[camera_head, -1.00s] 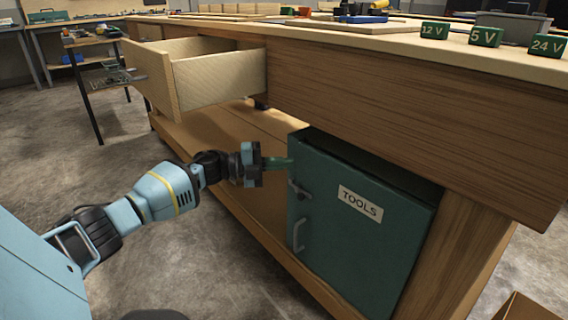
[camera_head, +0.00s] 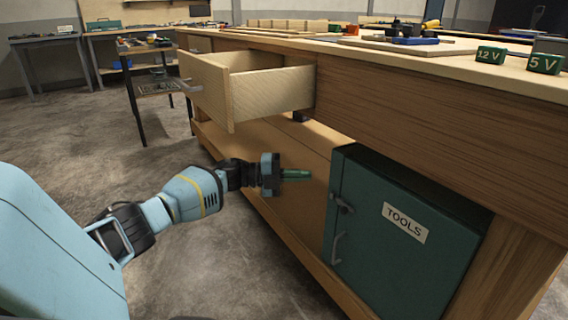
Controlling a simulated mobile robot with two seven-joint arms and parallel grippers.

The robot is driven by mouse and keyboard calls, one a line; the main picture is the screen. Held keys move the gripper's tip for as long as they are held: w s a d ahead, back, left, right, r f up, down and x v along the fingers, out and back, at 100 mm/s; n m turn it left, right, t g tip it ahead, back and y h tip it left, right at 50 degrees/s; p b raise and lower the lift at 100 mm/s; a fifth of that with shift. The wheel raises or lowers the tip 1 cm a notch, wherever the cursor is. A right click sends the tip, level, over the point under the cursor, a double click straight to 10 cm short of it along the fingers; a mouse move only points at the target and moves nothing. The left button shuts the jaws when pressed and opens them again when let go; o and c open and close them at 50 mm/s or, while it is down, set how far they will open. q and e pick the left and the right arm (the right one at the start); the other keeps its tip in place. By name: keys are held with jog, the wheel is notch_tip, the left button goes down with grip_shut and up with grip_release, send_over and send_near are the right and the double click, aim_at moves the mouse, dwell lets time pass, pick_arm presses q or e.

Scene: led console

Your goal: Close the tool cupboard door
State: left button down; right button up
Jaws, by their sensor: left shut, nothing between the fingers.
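The green tool cupboard door (camera_head: 400,265) carries a white TOOLS label (camera_head: 405,222) and sits under the bench at the right. A grey handle (camera_head: 338,248) and a dark latch (camera_head: 342,204) are near its left edge. A dark band shows above its top edge; I cannot tell whether the door is fully shut. My left gripper (camera_head: 296,174) is shut and empty, with green fingertips pointing right. In the picture it is just left of the door's upper left edge, with a small gap between. My right gripper is out of view.
A pale wooden drawer (camera_head: 272,92) stands pulled out from the bench (camera_head: 425,100), above and behind my left gripper. The bench's lower shelf (camera_head: 285,145) is bare beside the cupboard. Open concrete floor (camera_head: 70,140) lies at the left.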

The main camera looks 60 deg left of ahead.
pick_arm(q)
jog(key=shift+s+a+r+b, duration=0.1)
jog(key=shift+s+a+b, duration=0.1)
jog(key=shift+a, duration=0.65)
jog(key=shift+s+a+f+b, duration=0.1)
jog(key=shift+s+a+b, duration=0.1)
jog(key=shift+a, duration=0.7)
jog(key=shift+s+a+r+b, duration=0.1)
jog(key=shift+s+a+b, duration=0.1)
jog(key=shift+a, duration=0.65)
